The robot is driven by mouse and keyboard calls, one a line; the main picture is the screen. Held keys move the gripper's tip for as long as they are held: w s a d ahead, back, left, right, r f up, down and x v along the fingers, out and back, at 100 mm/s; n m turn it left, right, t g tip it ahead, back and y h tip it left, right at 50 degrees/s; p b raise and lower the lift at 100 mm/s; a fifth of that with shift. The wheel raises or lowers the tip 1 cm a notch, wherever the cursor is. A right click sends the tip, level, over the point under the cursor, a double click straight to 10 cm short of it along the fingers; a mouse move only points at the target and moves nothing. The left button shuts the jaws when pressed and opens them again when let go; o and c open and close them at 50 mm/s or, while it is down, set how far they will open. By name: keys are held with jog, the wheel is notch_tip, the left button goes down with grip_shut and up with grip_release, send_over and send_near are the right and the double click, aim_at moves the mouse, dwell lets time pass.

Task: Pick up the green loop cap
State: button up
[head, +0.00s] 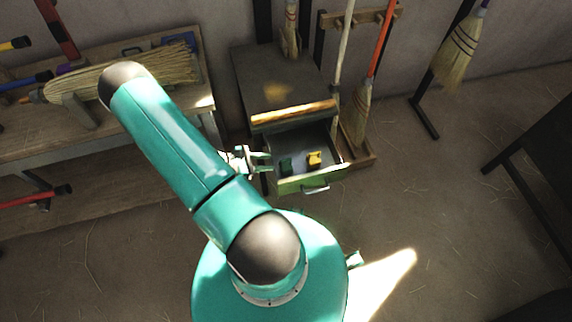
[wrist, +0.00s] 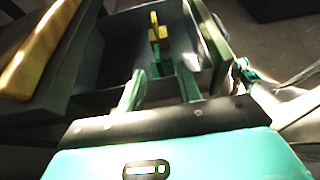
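The green loop cap (head: 285,165) lies in an open drawer (head: 322,180), left of a yellow piece (head: 314,159). In the wrist view the green loop cap (wrist: 157,66) shows just beyond my fingertips, roughly centred between them, with the yellow piece (wrist: 155,31) behind it. My gripper (head: 267,161) is at the drawer's left side in the head view. In the wrist view my gripper (wrist: 160,75) has its two green fingers apart, with nothing held between them. I cannot tell whether a finger touches the cap.
The drawer's cabinet (head: 275,80) stands behind, with a wooden-edged top over the drawer. A workbench (head: 100,140) with a straw broom head (head: 150,70) is on the left. Brooms (head: 363,110) hang on a rack to the right.

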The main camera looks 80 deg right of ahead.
aim_at(284, 160)
jog(key=x, duration=0.8)
jog(key=shift+s+d, duration=0.1)
jog(key=shift+d, duration=0.15)
grip_shut()
